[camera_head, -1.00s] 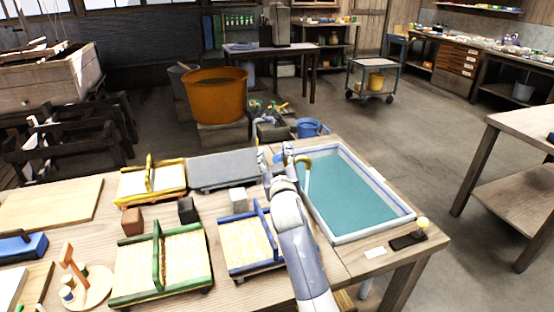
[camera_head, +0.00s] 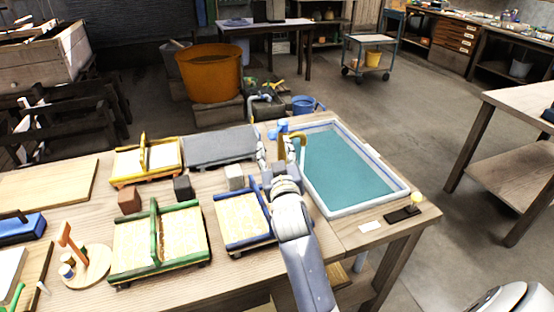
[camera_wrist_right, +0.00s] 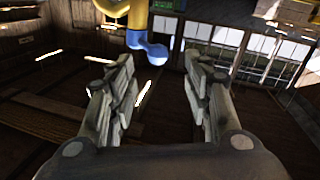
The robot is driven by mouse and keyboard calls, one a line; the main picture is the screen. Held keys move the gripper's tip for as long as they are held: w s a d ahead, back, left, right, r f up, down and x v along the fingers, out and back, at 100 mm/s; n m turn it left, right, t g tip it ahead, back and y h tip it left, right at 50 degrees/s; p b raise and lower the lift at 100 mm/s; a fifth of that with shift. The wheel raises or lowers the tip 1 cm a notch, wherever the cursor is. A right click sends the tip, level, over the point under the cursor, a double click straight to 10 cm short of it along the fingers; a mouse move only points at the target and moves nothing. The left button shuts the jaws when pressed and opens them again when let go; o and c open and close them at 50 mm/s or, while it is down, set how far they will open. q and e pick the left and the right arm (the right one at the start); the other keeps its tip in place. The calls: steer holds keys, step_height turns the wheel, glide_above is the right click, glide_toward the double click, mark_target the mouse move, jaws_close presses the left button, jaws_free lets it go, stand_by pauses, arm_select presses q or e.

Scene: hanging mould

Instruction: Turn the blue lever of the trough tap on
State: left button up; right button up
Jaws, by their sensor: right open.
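The brass-yellow trough tap (camera_head: 302,146) stands at the left rim of the trough (camera_head: 408,192), its spout bent over the water. Its blue lever (camera_head: 277,131) sticks out to the left of the tap's top. In the right wrist view the yellow tap (camera_wrist_right: 138,14) and the blue lever (camera_wrist_right: 152,49) show at the top, the lever just beyond the fingertips. My right gripper (camera_head: 274,158) is open and empty, close to the tap on the near side; its two fingers also show in the right wrist view (camera_wrist_right: 158,68). I cannot tell whether it touches the lever. My left gripper is out of view.
Paper moulds with green (camera_head: 155,232), blue (camera_head: 264,212) and yellow (camera_head: 143,146) parts lie left of my right arm.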

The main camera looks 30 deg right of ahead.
steer(key=shift+v, duration=1.85)
